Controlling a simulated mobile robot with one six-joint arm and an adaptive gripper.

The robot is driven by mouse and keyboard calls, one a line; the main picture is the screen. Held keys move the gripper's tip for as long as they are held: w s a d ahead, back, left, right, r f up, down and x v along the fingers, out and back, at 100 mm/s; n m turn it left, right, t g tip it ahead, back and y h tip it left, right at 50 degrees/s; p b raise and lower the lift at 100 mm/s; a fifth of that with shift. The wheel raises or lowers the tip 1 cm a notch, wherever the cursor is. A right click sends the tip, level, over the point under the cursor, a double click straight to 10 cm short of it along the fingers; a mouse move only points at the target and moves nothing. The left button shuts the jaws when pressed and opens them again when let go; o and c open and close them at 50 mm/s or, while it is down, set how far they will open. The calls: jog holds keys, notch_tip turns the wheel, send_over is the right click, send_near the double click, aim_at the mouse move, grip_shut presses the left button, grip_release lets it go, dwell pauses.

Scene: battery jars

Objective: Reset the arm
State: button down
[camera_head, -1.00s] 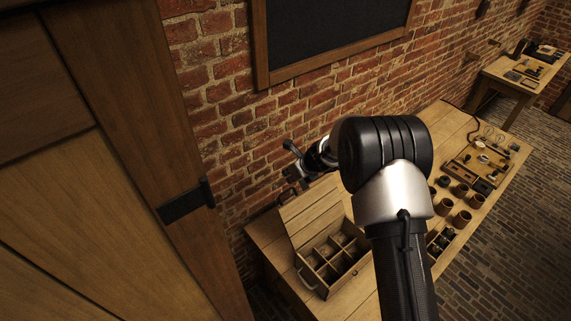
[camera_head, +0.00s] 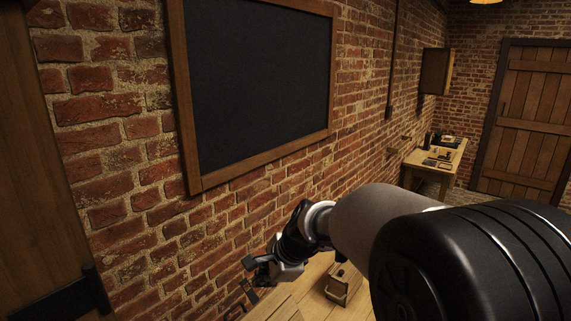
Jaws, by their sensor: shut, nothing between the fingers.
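My gripper (camera_head: 256,270) is at the lower middle of the head view, at the end of my raised arm. It is small and dark with metal parts, shut and empty. It appears in front of the brick wall and touches nothing that I can see. My large black joint and pale arm link fill the lower right and hide much of the table.
A wooden table (camera_head: 316,292) shows at the bottom edge, with a wooden piece (camera_head: 343,283) on it. A blackboard (camera_head: 262,85) hangs on the brick wall (camera_head: 110,150). A second table (camera_head: 432,162) and a wooden door (camera_head: 522,125) stand farther back.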

jog(key=s+d+f+n+h+b, duration=0.1)
jog(key=s+d+f+n+b, duration=0.3)
jog(key=s, duration=0.6)
jog(key=s+d+f+n+h+b, duration=0.2)
jog(key=s+d+f+n+b, duration=0.3)
jog(key=s, duration=0.6)
jog(key=s+d+f+n+h+b, duration=0.1)
jog(key=s+d+f+n+b, duration=0.3)
jog(key=s+d+n+b, duration=0.2)
jog(key=s+d+b, duration=0.2)
jog(key=s+d, duration=0.2)
jog(key=shift+s+f+h, duration=0.2)
jog(key=shift+f+h, duration=0.05)
jog(key=shift+h, duration=0.15)
